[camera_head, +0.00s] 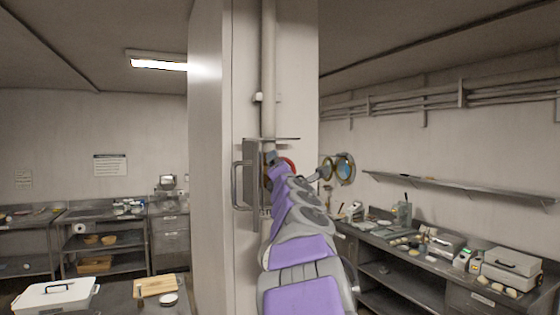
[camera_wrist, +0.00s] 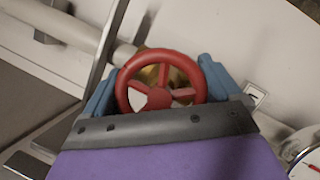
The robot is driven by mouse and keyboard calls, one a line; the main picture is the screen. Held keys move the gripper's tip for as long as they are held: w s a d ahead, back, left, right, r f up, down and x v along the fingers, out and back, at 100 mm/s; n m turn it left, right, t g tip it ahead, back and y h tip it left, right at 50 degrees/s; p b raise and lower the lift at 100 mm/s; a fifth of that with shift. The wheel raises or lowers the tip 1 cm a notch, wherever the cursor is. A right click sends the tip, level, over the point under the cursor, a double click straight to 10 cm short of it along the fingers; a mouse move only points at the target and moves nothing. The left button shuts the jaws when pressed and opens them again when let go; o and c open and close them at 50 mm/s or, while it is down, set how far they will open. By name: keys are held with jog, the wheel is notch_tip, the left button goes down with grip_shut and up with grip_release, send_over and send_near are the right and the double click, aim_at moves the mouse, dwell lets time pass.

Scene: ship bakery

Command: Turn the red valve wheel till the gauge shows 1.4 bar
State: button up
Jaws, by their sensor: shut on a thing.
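The red valve wheel (camera_wrist: 161,56) sits on a brass valve body in the middle of the wrist view. My gripper (camera_wrist: 160,84) has one blue-grey finger on each side of the wheel's rim and is shut on it. In the head view my purple and grey arm reaches up to the wheel (camera_head: 289,163), and only a bit of the red rim shows past it. A round gauge (camera_wrist: 306,160) is cut off at the lower right of the wrist view; its reading cannot be made out there.
A pale pipe (camera_head: 268,70) runs down the column to the valve. A metal handle (camera_head: 237,186) stands out left of it. A cluttered worktop (camera_head: 440,266) runs along the right.

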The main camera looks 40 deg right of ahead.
jog(key=m+g+p, duration=0.2)
jog(key=m+p, duration=0.3)
jog(key=shift+d+f, duration=0.1)
jog(key=shift+f+m+g+p, duration=0.3)
jog(key=shift+m+p, duration=0.3)
jog(key=shift+m, duration=0.2)
jog(key=shift+d+f, duration=0.1)
jog(key=o, duration=0.8)
jog(key=shift+s, duration=0.15)
jog(key=shift+c, duration=0.2)
